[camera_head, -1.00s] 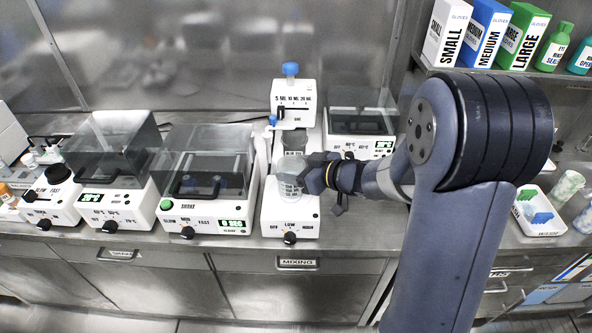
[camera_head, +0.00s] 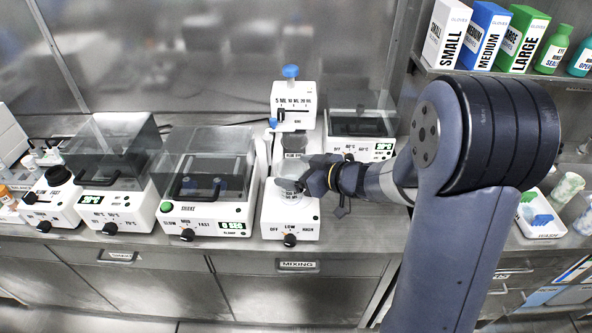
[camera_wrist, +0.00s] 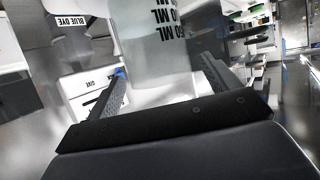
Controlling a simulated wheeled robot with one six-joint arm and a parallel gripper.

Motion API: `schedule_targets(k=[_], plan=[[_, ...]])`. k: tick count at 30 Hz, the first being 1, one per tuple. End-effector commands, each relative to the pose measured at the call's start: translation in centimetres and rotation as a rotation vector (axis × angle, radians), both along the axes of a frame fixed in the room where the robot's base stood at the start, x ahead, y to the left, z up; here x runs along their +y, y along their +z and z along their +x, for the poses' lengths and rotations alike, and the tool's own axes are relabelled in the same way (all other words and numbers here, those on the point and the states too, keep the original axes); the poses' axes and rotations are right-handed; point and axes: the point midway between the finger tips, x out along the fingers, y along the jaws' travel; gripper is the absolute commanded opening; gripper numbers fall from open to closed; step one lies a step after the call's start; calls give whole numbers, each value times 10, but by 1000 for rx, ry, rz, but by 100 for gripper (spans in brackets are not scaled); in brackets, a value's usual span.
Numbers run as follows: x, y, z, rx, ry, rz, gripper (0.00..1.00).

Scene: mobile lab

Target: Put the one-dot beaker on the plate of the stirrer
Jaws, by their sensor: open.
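A clear beaker (camera_head: 288,188) with black ML markings stands over the top of the white stirrer (camera_head: 285,220), above its OFF/LOW knob. I cannot see its dots, and the contact between its base and the plate is hidden. My gripper (camera_head: 306,184) is beside the beaker, coming from the right.
A shaker (camera_head: 208,190) stands close on the left. A white tray (camera_head: 540,228) lies at the right. My arm covers the counter between.

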Motion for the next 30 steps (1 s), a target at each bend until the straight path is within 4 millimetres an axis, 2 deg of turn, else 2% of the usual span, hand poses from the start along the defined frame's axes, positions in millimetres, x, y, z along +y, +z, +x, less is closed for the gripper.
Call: schedule_targets(k=[9, 15, 21, 30], plan=[[-49, 26, -36, -1, -7, 0, 84], [-72, 38, -55, -1, -5, 0, 84], [-82, 43, -64, 0, -2, 0, 84], [-83, 43, -65, 1, 0, 1, 84]])
